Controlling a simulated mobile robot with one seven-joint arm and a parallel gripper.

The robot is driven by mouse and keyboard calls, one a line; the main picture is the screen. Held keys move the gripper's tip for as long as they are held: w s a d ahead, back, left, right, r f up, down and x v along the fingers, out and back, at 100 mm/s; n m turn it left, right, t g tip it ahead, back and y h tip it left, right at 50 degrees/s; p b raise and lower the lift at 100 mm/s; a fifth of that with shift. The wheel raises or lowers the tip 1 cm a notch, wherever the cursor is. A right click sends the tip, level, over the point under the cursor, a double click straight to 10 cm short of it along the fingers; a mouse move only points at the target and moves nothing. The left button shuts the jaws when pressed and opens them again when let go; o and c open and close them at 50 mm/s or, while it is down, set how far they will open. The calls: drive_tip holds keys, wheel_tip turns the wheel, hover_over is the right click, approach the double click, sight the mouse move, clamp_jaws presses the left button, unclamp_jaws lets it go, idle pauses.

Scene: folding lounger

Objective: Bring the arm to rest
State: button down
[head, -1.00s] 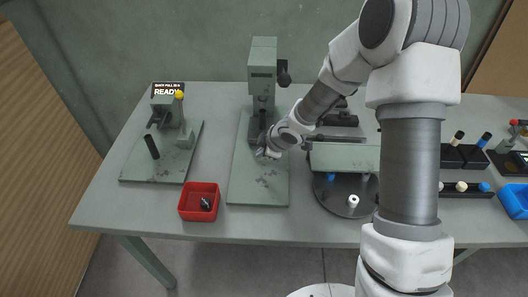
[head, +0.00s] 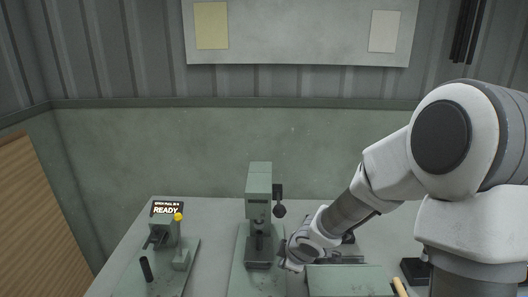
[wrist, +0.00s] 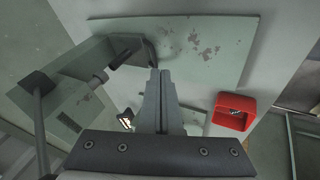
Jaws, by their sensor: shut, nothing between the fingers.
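My gripper (head: 286,266) is shut and empty. In the head view it is just right of the green press (head: 259,190), above the right edge of the press's base plate. In the wrist view my gripper (wrist: 160,78) shows its two fingers together in the middle, with the press (wrist: 75,95) on the left and its stained green base plate (wrist: 215,65) beyond. My arm reaches in from the right of the head view.
A red bin (wrist: 233,112) with a dark item in it lies on the table at the right of the wrist view. A smaller green fixture (head: 166,232) with a READY display (head: 166,209) stands at left. A green plate (head: 350,281) sits right of my gripper.

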drive_tip(key=s+d+r+m+h, duration=0.2)
drive_tip(key=s+d+r+m, duration=0.25)
drive_tip(key=r, duration=0.25)
drive_tip(key=s+d+r+m+h, duration=0.35)
drive_tip(key=d+r, duration=0.25)
drive_tip(key=r, duration=0.2)
drive_tip(key=s+a+r+m+y, duration=0.1)
drive_tip(key=s+r+m, duration=0.1)
drive_tip(key=s, duration=0.6)
drive_tip(key=s+r+m+y, duration=0.2)
drive_tip(key=s+m, duration=0.3)
drive_tip(key=s, duration=0.3)
drive_tip(key=shift+a+r, duration=0.35)
drive_tip(key=shift+r, duration=0.45)
